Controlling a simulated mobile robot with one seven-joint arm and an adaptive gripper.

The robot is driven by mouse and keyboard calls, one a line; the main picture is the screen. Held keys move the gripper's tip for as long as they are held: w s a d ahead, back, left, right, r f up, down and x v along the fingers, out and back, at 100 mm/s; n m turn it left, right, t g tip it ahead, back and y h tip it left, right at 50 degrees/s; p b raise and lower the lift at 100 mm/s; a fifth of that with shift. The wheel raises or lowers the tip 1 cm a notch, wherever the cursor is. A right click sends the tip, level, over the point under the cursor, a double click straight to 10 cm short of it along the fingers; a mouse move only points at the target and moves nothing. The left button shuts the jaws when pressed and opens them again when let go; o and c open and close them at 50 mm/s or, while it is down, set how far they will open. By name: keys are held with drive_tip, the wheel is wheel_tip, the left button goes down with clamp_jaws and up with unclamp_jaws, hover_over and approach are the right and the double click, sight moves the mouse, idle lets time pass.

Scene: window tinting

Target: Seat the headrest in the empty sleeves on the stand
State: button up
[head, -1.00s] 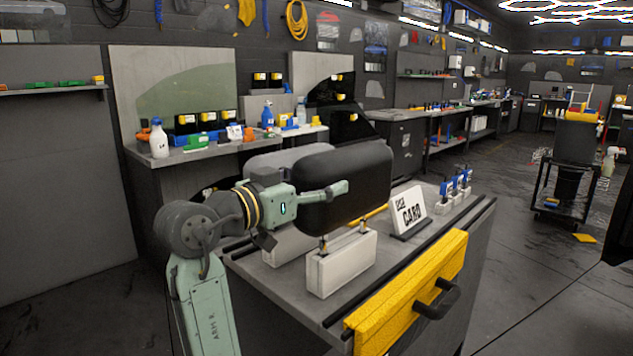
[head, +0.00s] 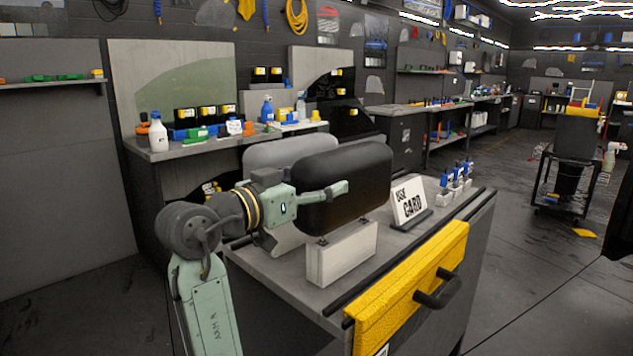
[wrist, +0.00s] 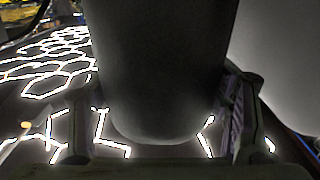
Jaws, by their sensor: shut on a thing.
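The black headrest (head: 350,190) is upright over the front white stand block (head: 341,254) on the bench. Its underside is at or very close to the block's top, where dark sleeve collars (head: 322,241) show. The posts are not visible now, and I cannot tell how deep they sit. My gripper (head: 325,193) is shut on the headrest from the left. In the wrist view the headrest (wrist: 155,70) fills the middle between the two fingers (wrist: 160,120). A grey headrest (head: 285,152) stands behind, partly hidden by the black one.
A card sign (head: 410,201) stands right of the block. Several blue-topped small items (head: 456,180) stand farther right. A yellow drawer front (head: 408,290) with a black handle is at the bench's near side. Bare bench top lies between block and front edge.

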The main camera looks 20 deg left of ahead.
drive_tip(key=o, duration=1.8)
drive_tip(key=shift+f, duration=0.1)
drive_tip(key=v, duration=1.2)
